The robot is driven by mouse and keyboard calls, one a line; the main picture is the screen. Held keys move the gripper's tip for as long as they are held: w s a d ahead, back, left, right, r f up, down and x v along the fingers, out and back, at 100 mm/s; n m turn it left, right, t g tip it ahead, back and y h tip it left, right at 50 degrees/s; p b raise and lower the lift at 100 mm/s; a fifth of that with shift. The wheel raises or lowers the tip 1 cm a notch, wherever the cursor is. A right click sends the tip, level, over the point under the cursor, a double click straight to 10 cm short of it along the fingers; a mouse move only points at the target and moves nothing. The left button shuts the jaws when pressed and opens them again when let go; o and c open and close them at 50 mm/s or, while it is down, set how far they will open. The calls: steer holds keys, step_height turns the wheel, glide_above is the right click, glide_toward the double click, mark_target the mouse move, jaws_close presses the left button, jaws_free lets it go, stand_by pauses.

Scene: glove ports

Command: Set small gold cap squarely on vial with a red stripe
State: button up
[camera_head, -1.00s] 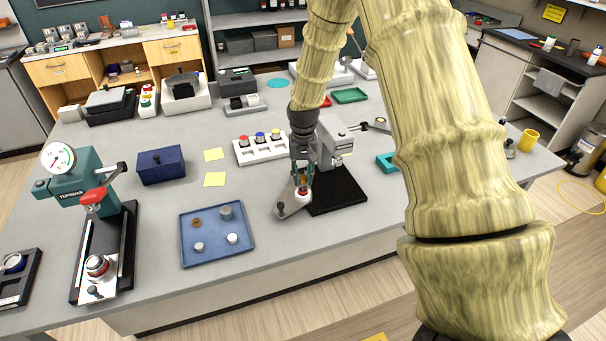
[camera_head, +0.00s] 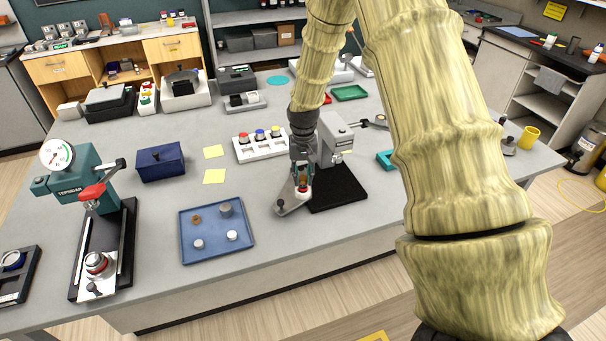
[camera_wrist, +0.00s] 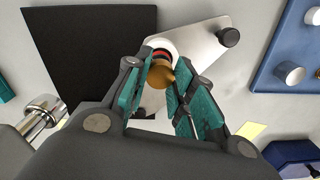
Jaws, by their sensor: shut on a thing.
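My gripper (camera_head: 302,181) is shut on the small gold cap (camera_wrist: 160,76), which sits between the teal finger pads in the wrist view. The vial with a red stripe (camera_wrist: 161,46) is white with a red band near its top. It stands on a silver plate (camera_wrist: 200,57), and it also shows in the head view (camera_head: 303,194). The cap is over the vial's top and hides part of it in the wrist view. I cannot tell whether cap and vial touch, or whether the cap is level.
A black base (camera_head: 338,187) with a grey press stands right behind the vial. A blue tray (camera_head: 217,257) with several small parts lies to the left. A white rack (camera_head: 280,150) with colored caps is behind. A teal gauge press (camera_head: 90,187) stands far left.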

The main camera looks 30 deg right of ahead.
mark_target(303, 177)
steer(key=shift+f, duration=0.45)
steer(key=o, duration=0.7)
steer(key=shift+o, duration=0.2)
step_height(303, 177, up, 12)
stand_by(0.6)
